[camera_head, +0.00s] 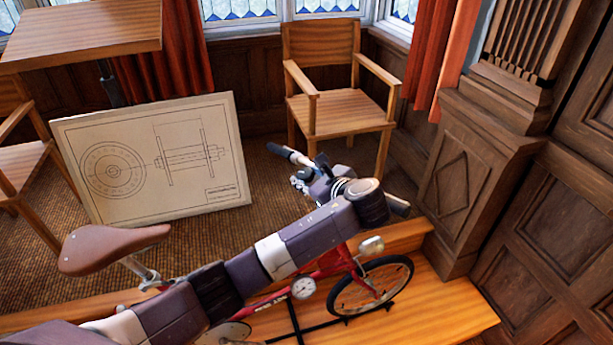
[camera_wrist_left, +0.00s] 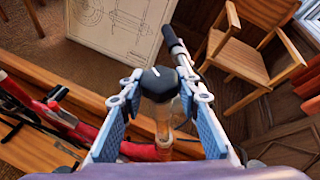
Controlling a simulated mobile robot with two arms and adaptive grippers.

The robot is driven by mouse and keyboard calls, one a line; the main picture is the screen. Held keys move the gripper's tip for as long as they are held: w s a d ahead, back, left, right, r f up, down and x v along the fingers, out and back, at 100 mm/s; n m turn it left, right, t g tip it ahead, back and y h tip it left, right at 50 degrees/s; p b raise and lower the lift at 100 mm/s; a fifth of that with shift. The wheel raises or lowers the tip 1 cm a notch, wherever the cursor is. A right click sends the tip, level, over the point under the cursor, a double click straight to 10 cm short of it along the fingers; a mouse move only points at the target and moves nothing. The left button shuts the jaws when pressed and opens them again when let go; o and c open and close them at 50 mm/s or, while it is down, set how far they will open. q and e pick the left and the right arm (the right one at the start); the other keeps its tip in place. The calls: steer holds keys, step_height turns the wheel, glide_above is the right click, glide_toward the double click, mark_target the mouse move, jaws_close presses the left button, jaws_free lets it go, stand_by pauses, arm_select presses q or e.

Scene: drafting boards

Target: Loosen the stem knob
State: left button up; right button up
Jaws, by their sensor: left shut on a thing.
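The stem knob (camera_wrist_left: 158,78) is black with a white line on top and sits at the top of the bicycle's stem, beside the handlebar. In the left wrist view it is between the two blue-padded fingers of my left gripper (camera_wrist_left: 160,94), which is shut on it. In the head view my left arm comes in from the lower left, across the bicycle, and its gripper (camera_head: 305,180) is at the handlebar (camera_head: 290,155). My arm hides much of the stem and frame there. My right gripper is in neither view.
The red bicycle stands on a wooden platform (camera_head: 455,308), with its brown saddle (camera_head: 115,247) at the left. A drawing board (camera_head: 215,200) leans behind it. A wooden armchair (camera_head: 340,110) stands behind the handlebar, and a panelled wooden pillar (camera_head: 455,180) stands at the right.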

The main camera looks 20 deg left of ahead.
arm_select(q)
steer(key=shift+r+n+g, duration=0.15)
steer(key=shift+n+g, duration=0.35)
steer(key=shift+g, duration=0.1)
steer(key=shift+w+a+y, duration=0.1)
steer(key=shift+y, duration=0.3)
steer(key=o, duration=1.2)
steer(key=v, duration=1.2)
